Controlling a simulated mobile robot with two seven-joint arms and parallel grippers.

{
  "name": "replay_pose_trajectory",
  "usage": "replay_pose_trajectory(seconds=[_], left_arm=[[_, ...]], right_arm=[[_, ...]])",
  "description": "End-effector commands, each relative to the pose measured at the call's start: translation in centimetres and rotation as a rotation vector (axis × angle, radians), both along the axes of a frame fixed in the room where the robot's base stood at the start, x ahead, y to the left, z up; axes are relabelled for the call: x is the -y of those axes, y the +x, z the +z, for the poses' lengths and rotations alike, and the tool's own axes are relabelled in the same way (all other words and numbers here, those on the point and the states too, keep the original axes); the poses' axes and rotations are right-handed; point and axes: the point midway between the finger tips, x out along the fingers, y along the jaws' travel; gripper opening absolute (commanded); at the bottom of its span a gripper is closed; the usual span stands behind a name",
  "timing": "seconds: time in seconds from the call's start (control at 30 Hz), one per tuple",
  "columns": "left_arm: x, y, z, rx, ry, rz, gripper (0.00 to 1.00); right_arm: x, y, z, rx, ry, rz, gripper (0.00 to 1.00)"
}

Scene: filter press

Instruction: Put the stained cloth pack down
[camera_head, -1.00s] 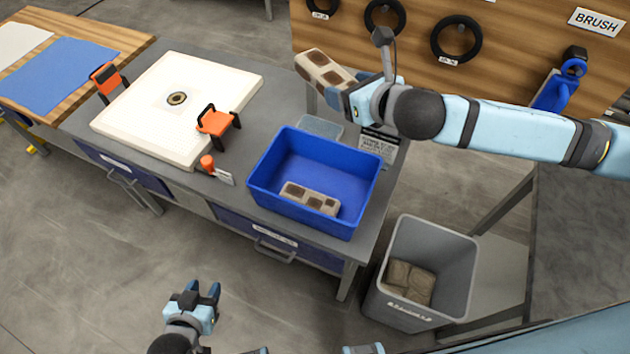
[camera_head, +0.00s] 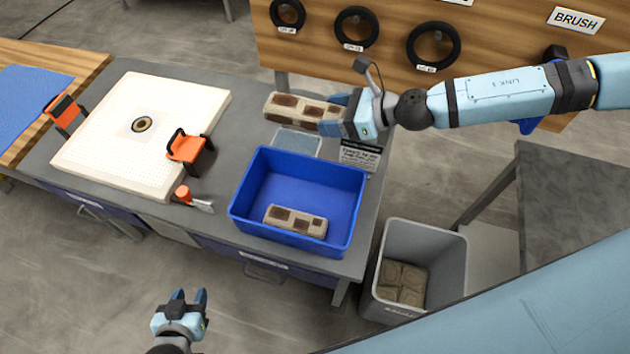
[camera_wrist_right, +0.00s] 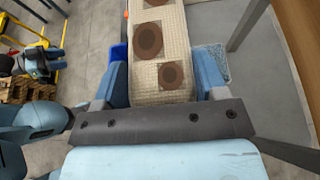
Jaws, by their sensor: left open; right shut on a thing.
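A beige cloth pack (camera_head: 293,107) with dark brown round stains is held by my right gripper (camera_head: 340,116), above the back of the bench. In the right wrist view the pack (camera_wrist_right: 158,50) sits between the two blue fingers of the right gripper (camera_wrist_right: 162,85). A similar stained pack (camera_head: 296,221) lies in the blue bin (camera_head: 340,235), at its front side. My left gripper (camera_head: 188,300) is open and empty at the bottom left, over the floor in front of the bench.
A grey bin (camera_head: 450,255) with brown stained packs (camera_head: 402,283) stands on the floor right of the bench. A white filter plate (camera_head: 110,150) with orange-and-black handles (camera_head: 188,148) lies at the left. A pale blue tray (camera_head: 297,142) and a sign (camera_head: 360,155) sit behind the blue bin.

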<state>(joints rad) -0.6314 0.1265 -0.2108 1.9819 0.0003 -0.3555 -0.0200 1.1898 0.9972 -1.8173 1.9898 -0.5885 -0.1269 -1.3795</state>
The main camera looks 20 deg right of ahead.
Motion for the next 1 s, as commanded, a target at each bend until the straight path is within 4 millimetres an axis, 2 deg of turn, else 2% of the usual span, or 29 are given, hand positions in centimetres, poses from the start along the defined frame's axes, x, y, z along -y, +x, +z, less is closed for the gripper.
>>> replay_pose_trajectory(seconds=[0.03,0.5,0.6,0.77,1.0], left_arm=[[0.0,-0.1,-0.7,-0.003,-0.001,0.000,0.43],[0.5,0.7,-3.1,0.005,-0.006,-0.012,0.43],[0.5,0.9,-3.3,0.008,-0.006,-0.015,0.43],[0.7,0.7,-3.5,0.005,-0.008,-0.019,0.43],[1.0,0.5,-4.3,0.002,-0.013,-0.022,0.43]], right_arm=[[0.0,-0.1,-1.7,-0.005,0.000,-0.001,0.40],[-0.1,-0.1,-12.1,-0.003,0.001,-0.002,0.40],[-0.1,-0.1,-13.5,-0.003,0.002,-0.002,0.40],[0.0,0.0,-14.4,0.000,0.000,-0.002,0.40],[-0.1,-0.1,-17.5,-0.001,0.001,-0.002,0.40]])
